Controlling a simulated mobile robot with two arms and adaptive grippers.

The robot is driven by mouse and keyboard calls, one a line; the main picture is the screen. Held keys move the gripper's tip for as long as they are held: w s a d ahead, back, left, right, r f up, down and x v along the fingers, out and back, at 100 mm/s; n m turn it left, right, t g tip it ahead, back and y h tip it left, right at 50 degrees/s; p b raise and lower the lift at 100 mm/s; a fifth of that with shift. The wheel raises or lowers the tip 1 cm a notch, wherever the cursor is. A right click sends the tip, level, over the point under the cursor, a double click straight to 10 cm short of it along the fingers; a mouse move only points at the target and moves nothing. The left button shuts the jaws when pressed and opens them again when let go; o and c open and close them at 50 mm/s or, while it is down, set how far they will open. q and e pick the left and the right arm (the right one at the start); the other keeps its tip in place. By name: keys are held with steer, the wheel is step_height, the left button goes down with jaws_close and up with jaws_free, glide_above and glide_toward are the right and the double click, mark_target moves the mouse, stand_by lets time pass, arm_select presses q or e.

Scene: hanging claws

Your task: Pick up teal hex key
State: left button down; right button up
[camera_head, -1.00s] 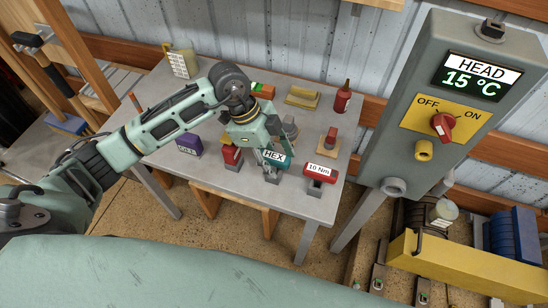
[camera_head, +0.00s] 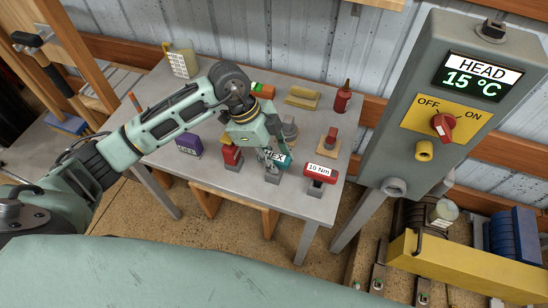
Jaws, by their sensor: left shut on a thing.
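The teal hex key (camera_head: 283,160) is at the front of the grey metal table, with a white HEX label on it. My left gripper (camera_head: 272,156) reaches down over the table and is shut on the teal hex key. Its fingers and the label hide part of the key. A small grey stand (camera_head: 272,175) shows just below the key; whether the key still touches it is hard to tell. My right gripper is not in view.
On the table (camera_head: 240,183), a red-topped block (camera_head: 231,156) and a purple box (camera_head: 189,146) stand left of the key. A red 10 Nm tool (camera_head: 321,174) stands close on the right. A grey control box (camera_head: 440,110) rises at the right.

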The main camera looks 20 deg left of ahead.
arm_select(q)
steer(key=shift+w+r, duration=0.1)
steer(key=shift+r, duration=0.5)
step_height(320, 180, up, 3)
steer(key=shift+f+b, duration=0.2)
steer(key=shift+b, duration=0.15)
steer(key=s+d+r+b, duration=0.1)
steer(key=s+d+r, duration=0.5)
steer(key=d, duration=0.4)
steer(key=shift+s+r, duration=0.25)
steer(key=shift+r, duration=0.35)
steer(key=c, duration=2)
jaws_free()
steer(key=shift+a, duration=0.1)
steer(key=shift+c, duration=0.2)
jaws_close()
